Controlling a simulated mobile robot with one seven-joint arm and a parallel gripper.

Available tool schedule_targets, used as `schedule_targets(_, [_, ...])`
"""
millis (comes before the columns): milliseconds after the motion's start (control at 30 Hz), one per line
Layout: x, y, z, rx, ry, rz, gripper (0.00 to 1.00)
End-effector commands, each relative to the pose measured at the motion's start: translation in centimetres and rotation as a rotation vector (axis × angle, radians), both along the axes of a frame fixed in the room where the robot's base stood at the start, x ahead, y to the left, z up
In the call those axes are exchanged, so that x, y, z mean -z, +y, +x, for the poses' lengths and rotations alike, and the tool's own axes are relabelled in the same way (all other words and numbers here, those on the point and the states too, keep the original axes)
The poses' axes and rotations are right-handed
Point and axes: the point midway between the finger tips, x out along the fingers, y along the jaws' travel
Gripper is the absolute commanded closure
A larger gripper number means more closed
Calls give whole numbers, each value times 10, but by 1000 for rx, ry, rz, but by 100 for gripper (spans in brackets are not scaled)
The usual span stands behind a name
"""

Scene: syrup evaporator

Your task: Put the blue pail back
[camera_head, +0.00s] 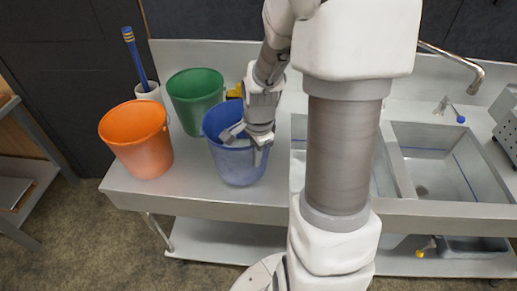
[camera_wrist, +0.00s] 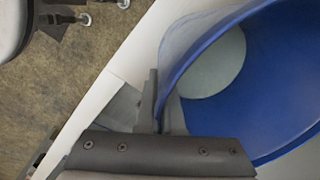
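The blue pail (camera_head: 238,168) is upright at the counter's front, left of the sinks. I cannot tell whether its base touches the counter. My gripper (camera_head: 257,157) points down at its front right rim. In the wrist view, my gripper's two fingers (camera_wrist: 163,112) are close together with the wall of the blue pail (camera_wrist: 262,100) between them. The pail looks empty, with a pale round patch at its bottom. My gripper hides part of the rim in the head view.
An orange pail (camera_head: 137,143) stands left of the blue one, and a green pail (camera_head: 195,98) close behind it. A blue-handled brush (camera_head: 136,56) stands in a white holder (camera_head: 148,92). The steel counter (camera_head: 190,192) has sinks (camera_head: 448,165) and a tap (camera_head: 462,62) at right.

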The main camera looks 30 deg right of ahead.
Motion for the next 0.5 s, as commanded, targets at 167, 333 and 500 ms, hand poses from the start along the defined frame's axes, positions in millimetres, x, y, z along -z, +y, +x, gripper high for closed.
schedule_targets(167, [14, 0, 2, 0, -5, -2, 100])
schedule_targets(333, [15, 0, 2, -1, -7, -3, 100])
schedule_targets(500, [17, -1, 2, -1, -7, -3, 100])
